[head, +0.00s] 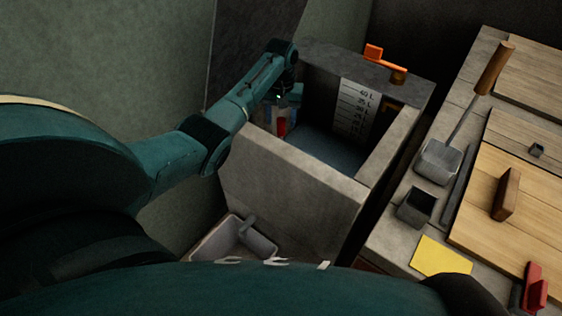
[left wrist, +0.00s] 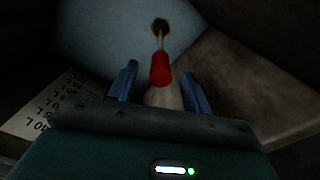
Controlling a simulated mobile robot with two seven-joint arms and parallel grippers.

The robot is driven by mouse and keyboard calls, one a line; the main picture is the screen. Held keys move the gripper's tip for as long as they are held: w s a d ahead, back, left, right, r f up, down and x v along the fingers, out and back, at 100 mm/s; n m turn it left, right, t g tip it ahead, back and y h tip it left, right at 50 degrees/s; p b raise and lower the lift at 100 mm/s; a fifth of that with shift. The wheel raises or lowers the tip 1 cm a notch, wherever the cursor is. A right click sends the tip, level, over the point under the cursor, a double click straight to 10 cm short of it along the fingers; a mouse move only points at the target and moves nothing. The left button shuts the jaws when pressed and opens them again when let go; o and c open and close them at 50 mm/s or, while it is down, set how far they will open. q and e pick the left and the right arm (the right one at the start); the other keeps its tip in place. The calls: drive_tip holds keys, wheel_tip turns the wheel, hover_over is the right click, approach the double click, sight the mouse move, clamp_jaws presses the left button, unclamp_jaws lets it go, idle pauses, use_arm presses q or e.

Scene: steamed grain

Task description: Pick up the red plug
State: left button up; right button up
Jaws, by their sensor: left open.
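The red plug (left wrist: 160,68) shows in the left wrist view as a red grip on a thin rod. The rod runs to a dark round hole (left wrist: 160,27) in the basin's pale blue floor. The red grip also shows in the head view (head: 282,128), low in the grey stone basin (head: 290,170). My left gripper (left wrist: 162,82) reaches into the basin and is open. Its two blue fingers stand on either side of the red grip in the picture; whether they touch it I cannot tell. In the head view my left gripper (head: 290,98) is partly dark. My right gripper is not in view.
A litre scale (head: 358,112) marks the basin's inner wall. An orange lever (head: 376,54) sits on its back rim. A counter at right holds a scoop (head: 440,160), a dark cup (head: 416,207) and a yellow sheet (head: 440,256). A grey container (head: 232,238) stands below the basin.

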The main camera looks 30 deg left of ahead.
sight(281, 128)
use_arm(q)
wheel_tip(281, 128, down, 4)
drive_tip(key=shift+f+b, duration=0.1)
drive_tip(key=shift+b, duration=0.55)
drive_tip(key=shift+c, duration=0.3)
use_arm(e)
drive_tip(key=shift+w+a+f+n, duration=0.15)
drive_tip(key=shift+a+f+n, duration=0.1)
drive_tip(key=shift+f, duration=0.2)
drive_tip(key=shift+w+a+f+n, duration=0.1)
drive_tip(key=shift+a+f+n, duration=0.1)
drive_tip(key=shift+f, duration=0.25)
use_arm(q)
clamp_jaws()
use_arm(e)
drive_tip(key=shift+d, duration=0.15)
